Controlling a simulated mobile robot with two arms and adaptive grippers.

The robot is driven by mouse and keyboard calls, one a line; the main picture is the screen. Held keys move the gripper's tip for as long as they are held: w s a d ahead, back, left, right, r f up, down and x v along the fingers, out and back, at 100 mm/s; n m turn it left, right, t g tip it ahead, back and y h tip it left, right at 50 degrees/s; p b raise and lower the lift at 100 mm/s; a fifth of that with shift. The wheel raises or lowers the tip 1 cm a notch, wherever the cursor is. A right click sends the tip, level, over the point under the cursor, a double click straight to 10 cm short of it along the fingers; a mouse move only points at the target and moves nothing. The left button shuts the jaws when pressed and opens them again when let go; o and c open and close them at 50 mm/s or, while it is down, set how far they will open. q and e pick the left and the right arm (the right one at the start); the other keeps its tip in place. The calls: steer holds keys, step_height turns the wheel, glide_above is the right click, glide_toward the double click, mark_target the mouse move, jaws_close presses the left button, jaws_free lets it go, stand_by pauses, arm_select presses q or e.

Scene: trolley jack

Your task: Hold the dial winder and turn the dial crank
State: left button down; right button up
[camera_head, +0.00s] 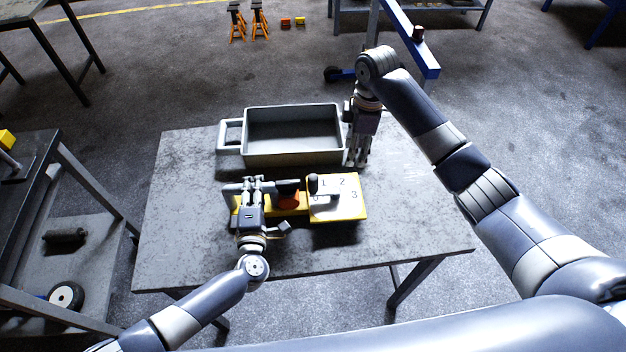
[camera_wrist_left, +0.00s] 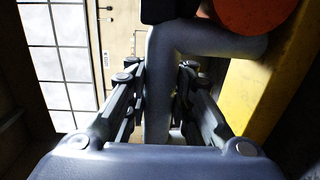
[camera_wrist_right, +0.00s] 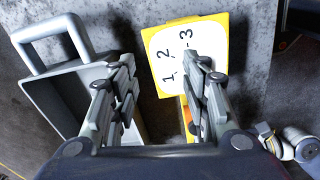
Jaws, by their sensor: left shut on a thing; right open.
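The dial winder (camera_head: 290,203) lies on the table, with a yellow base and a white dial face (camera_head: 349,207) numbered 1, 2, 3. The dial face also shows in the right wrist view (camera_wrist_right: 172,50). The dial crank (camera_head: 325,197), a pale arm with a dark knob, lies across the dial's left part. My left gripper (camera_head: 258,183) is shut on the winder's grey bent handle (camera_wrist_left: 158,95), left of an orange-red round part. My right gripper (camera_head: 357,163) is open and empty, pointing down behind the dial, apart from the crank. Its fingers partly hide the winder in its wrist view.
A grey tray with a side handle (camera_head: 290,158) stands behind the winder, close to my right gripper. The table (camera_head: 400,235) is clear at its front and right. A dark cart (camera_head: 30,165) stands at left; a blue hoist arm (camera_head: 408,38) rises behind.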

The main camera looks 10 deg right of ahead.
mark_target(313, 177)
steer(key=s+a+r+n, duration=0.1)
steer(key=a, duration=0.2)
steer(key=s+a+r+n, duration=0.1)
steer(key=a+r, duration=0.1)
steer(key=a, duration=0.2)
steer(key=s+a+r+n, duration=0.1)
steer(key=s+a+r, duration=0.1)
steer(key=a, duration=0.2)
steer(key=shift+r+n+h, duration=0.15)
steer(key=shift+n+h, duration=0.15)
steer(key=shift+n, duration=0.1)
steer(key=shift+s+f, duration=0.15)
steer(key=shift+f, duration=0.1)
step_height(313, 177, down, 11)
steer(key=shift+a+f, duration=0.1)
steer(key=shift+f, duration=0.05)
jaws_close()
